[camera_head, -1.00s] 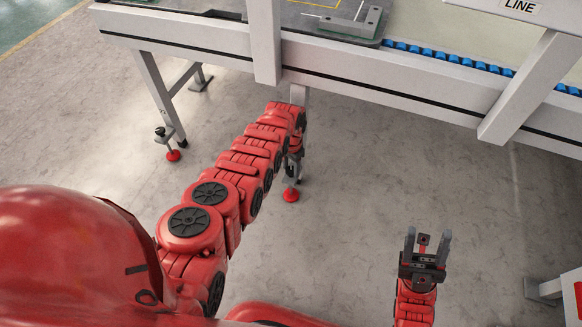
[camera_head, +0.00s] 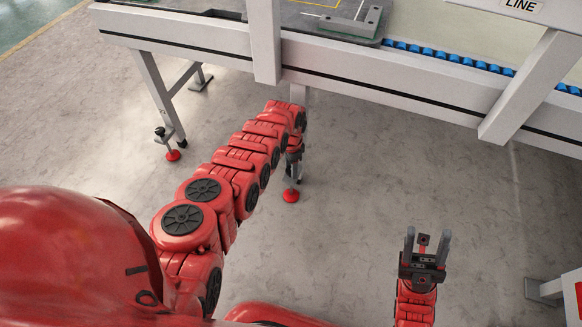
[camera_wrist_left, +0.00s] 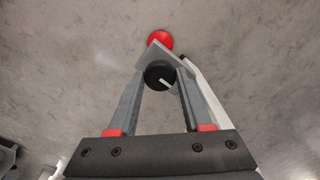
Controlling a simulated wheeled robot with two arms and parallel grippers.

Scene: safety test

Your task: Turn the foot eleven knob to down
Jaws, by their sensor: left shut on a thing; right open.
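The foot knob (camera_wrist_left: 158,75) is a round black knob with a white pointer mark. In the left wrist view the mark points to the lower right. My left gripper (camera_wrist_left: 161,84) is shut on this knob, one finger at each side. The knob sits on a grey bracket (camera_wrist_left: 152,54) above a red foot pad (camera_wrist_left: 161,39). In the head view this red pad (camera_head: 291,196) shows under the table leg, while my left arm mostly hides the gripper and knob. No foot number is readable. My right gripper (camera_head: 427,242) is open and empty above the floor.
Another foot with a knob (camera_head: 160,132) and red pad (camera_head: 173,155) stands to the left. The conveyor table (camera_head: 190,35) spans the top, with a slanted post (camera_head: 530,85) at the right. A white frame (camera_head: 540,290) is at the lower right. The floor between is clear.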

